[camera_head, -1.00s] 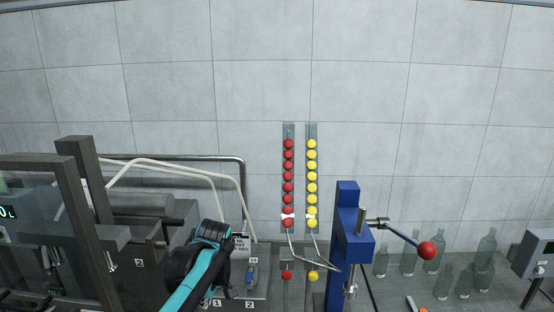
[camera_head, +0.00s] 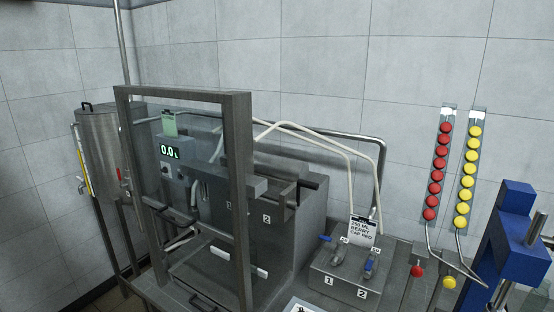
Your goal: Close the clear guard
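The clear guard (camera_head: 239,190) is a see-through panel in a thick dark grey frame. It stands upright in front of the grey machine at left centre, and I see the machine through it. Dark bar handles show in and beside the panel area, but I cannot tell which belong to the guard. I cannot tell how far its edge stands from the machine. Neither of my grippers is in view.
A display (camera_head: 170,153) reads 0.0 L behind the guard. A steel tank (camera_head: 100,142) stands at left. A numbered valve box (camera_head: 345,280), red balls (camera_head: 437,172), yellow balls (camera_head: 467,180) and a blue press (camera_head: 507,245) are at right.

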